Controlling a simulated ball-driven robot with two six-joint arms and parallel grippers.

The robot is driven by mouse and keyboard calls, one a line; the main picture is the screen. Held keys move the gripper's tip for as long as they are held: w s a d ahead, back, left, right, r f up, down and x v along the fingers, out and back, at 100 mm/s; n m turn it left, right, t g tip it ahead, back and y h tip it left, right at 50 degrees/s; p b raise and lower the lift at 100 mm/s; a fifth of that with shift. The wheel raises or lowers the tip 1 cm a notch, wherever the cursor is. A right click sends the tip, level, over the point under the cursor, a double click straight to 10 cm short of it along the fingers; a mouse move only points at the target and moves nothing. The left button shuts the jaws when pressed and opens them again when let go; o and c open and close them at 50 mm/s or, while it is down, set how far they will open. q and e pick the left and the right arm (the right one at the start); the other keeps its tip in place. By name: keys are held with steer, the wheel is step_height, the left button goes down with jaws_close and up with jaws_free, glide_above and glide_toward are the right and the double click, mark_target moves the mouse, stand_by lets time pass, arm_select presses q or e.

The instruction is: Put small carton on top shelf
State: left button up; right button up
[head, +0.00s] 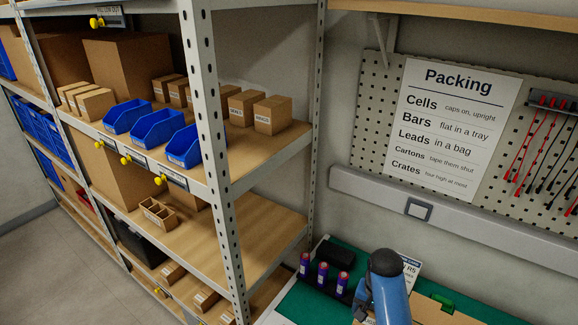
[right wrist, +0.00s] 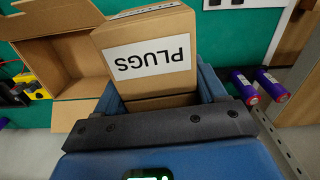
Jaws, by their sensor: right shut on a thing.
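The small carton (right wrist: 150,55), a brown box with a white PLUGS label that reads upside down, is in the right wrist view. My right gripper (right wrist: 158,92) is shut on it, with a blue finger on each side. In the head view my blue right arm (head: 390,290) is low over the bench, and the held carton is not clear there. The shelf rack stands to the left. Its upper shelf (head: 250,150) carries blue bins and several small cartons (head: 272,115), with bare wood near its right end. My left gripper is not in view.
A green bench mat (head: 295,302) holds several purple cells (head: 322,272). An open cardboard box (right wrist: 65,55) lies beside the held carton. A perforated rack post (head: 215,150) stands at the shelf's front corner. A lower shelf (head: 250,225) has free room.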

arm_select(q)
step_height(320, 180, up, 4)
steer(key=p, duration=0.3)
arm_select(e)
step_height(320, 180, up, 4)
steer(key=shift+r, duration=0.15)
steer(key=shift+f+n+b, duration=0.25)
steer(key=shift+n+b, duration=0.05)
steer(key=shift+n, duration=0.2)
steer(key=n, duration=0.2)
steer(key=shift+w+f+n, duration=0.15)
steer(key=shift+f+n, duration=0.05)
steer(key=shift+n, duration=0.2)
step_height(320, 180, down, 7)
steer(key=n+b, duration=0.5)
steer(key=n, duration=0.1)
steer(key=shift+r, duration=0.2)
arm_select(q)
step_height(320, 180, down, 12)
steer(key=b, duration=0.6)
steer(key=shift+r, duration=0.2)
arm_select(e)
step_height(320, 180, down, 7)
steer(key=n, duration=0.1)
steer(key=shift+n, duration=0.4)
